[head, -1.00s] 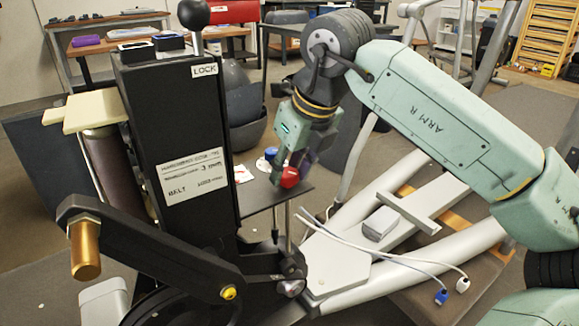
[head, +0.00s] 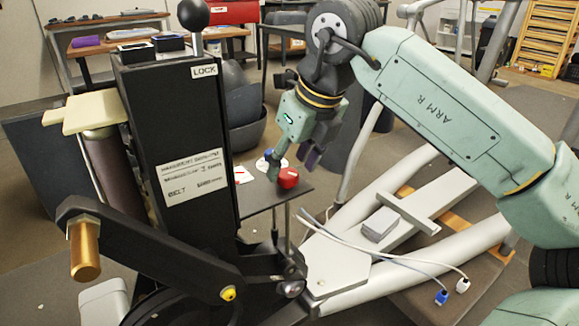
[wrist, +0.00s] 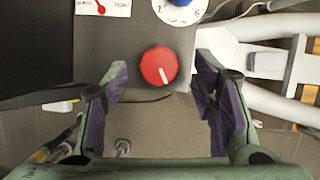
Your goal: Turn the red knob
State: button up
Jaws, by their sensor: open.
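The red knob (wrist: 159,66) shows in the wrist view as a round knob with a white pointer line, on a dark grey panel (wrist: 121,52). It also shows in the head view (head: 288,178), near the panel's right edge. My gripper (wrist: 162,75) is open, with one purple-padded finger on each side of the knob in the wrist view. Clear gaps show between the fingers and the knob. In the head view, my gripper (head: 292,174) is tilted down beside and above the knob. I cannot tell its exact height over the knob.
A blue knob (wrist: 180,2) on a white numbered dial (wrist: 178,14) and a white slider plate (wrist: 103,8) share the panel. A tall black column (head: 185,150) stands left of it. White and blue cables (head: 400,259) lie over the grey frame at right.

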jog(key=v, duration=1)
jog(key=shift+r, duration=0.1)
